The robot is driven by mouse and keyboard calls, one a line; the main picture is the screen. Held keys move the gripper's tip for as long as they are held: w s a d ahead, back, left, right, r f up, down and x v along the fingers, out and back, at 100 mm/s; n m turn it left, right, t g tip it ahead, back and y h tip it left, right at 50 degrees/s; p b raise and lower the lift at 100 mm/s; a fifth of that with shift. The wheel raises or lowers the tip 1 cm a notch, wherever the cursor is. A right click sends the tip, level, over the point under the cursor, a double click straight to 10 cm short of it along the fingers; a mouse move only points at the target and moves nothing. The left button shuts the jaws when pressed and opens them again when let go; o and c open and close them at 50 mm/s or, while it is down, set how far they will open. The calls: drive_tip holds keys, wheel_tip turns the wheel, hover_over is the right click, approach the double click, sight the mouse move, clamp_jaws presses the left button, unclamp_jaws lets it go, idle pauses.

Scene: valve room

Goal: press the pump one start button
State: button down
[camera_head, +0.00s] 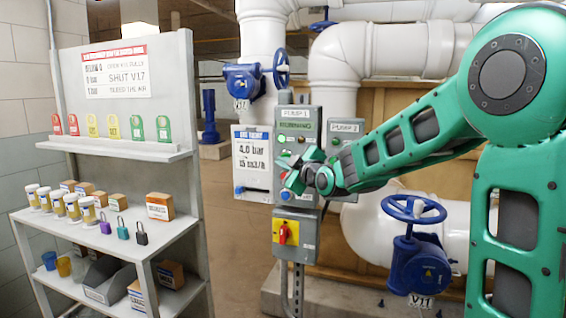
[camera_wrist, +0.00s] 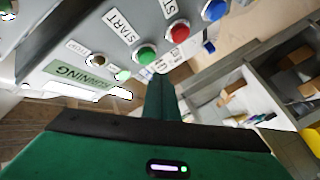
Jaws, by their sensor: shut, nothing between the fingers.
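The grey pump 1 control box (camera_head: 297,114) stands in the middle of the head view, with a green "RUNNING" strip near its top. My shut, empty gripper (camera_head: 292,180) is in front of its lower half and hides part of the button column. In the wrist view, the green start button (camera_wrist: 145,55) sits beside the "START" label. My gripper's closed fingers (camera_wrist: 161,80) end close to this button; I cannot tell whether they touch it. A red button (camera_wrist: 178,30) and a blue button (camera_wrist: 213,10) follow in line. A small pale green lamp (camera_wrist: 122,75) looks bright.
The pump 2 box (camera_head: 345,128) stands just right of pump 1. A yellow isolator with a red handle (camera_head: 288,233) is below. A blue valve wheel (camera_head: 413,208) stands lower right. A grey shelf (camera_head: 180,245) with padlocks and jars is at left.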

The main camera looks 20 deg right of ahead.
drive_tip(key=shift+s+a, duration=0.55)
drive_tip(key=shift+s, duration=0.2)
drive_tip(key=shift+s+a, duration=0.55)
drive_tip(key=shift+s, duration=0.2)
drive_tip(key=s+d+f+m+g+h, duration=0.2)
drive_tip(key=s+d+f+m+g, duration=0.3)
drive_tip(key=s+d+f, duration=0.4)
drive_tip(key=s+d+f+m+g+h, duration=0.35)
drive_tip(key=s+d+f, duration=0.35)
drive_tip(key=s, duration=0.5)
drive_tip(key=s+f+m+g+y, duration=0.1)
drive_tip(key=s+f+m+g, duration=0.2)
drive_tip(key=s, duration=1)
drive_tip(key=s+d+f+m+g+y, duration=0.1)
drive_tip(key=s+f+m+g, duration=0.2)
drive_tip(key=s, duration=1)
drive_tip(key=m+g, duration=0.2)
drive_tip(key=m, duration=0.1)
drive_tip(key=shift+s+d+m+g+y, duration=0.15)
drive_tip(key=shift+s+m+g+y, duration=0.15)
drive_tip(key=shift+m+g+y, duration=0.05)
drive_tip(key=shift+f, duration=0.1)
